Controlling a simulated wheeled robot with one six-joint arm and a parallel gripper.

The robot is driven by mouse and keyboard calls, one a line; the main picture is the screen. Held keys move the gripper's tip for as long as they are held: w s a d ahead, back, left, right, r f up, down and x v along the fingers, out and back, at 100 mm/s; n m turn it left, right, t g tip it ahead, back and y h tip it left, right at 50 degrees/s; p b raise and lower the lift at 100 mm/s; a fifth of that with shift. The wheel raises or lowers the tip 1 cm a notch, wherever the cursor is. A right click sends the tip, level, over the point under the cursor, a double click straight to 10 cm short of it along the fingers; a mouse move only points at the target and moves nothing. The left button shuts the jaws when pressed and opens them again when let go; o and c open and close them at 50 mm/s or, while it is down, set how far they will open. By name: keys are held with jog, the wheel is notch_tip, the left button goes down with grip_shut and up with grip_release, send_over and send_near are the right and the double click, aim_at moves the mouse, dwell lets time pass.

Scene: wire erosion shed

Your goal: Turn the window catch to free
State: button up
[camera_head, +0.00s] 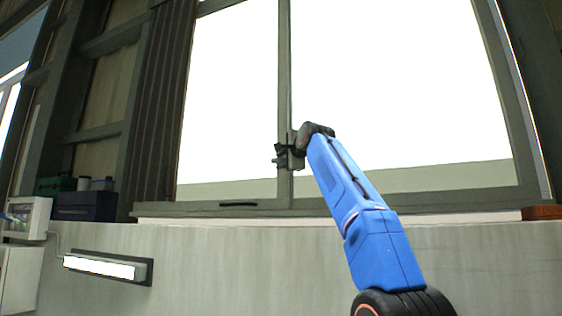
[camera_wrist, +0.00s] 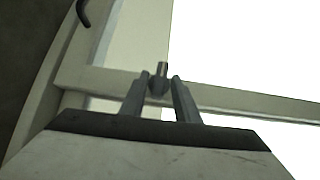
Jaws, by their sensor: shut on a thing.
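The window catch (camera_wrist: 162,71) is a small grey metal piece on the frame bar between the two panes. In the wrist view it sits between the tips of my gripper (camera_wrist: 160,86), whose two fingers close on it. In the head view my gripper (camera_head: 284,157) is a dark shape at the middle upright of the window (camera_head: 284,80). There it hides most of the catch, and I cannot make out which way the catch is turned.
A sill (camera_head: 380,207) runs below the window. A dark blue box (camera_head: 85,207) and small containers stand at the left. A lit lamp (camera_head: 100,266) is on the wall below, beside a white box (camera_head: 28,217). A brown block (camera_head: 543,212) lies at the right end.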

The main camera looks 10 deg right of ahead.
jog(key=o, duration=0.7)
jog(key=shift+s, duration=0.1)
jog(key=s+d, duration=0.1)
jog(key=s, duration=0.4)
jog(key=s+d, duration=0.1)
jog(key=s, duration=1.1)
jog(key=shift+d, duration=0.4)
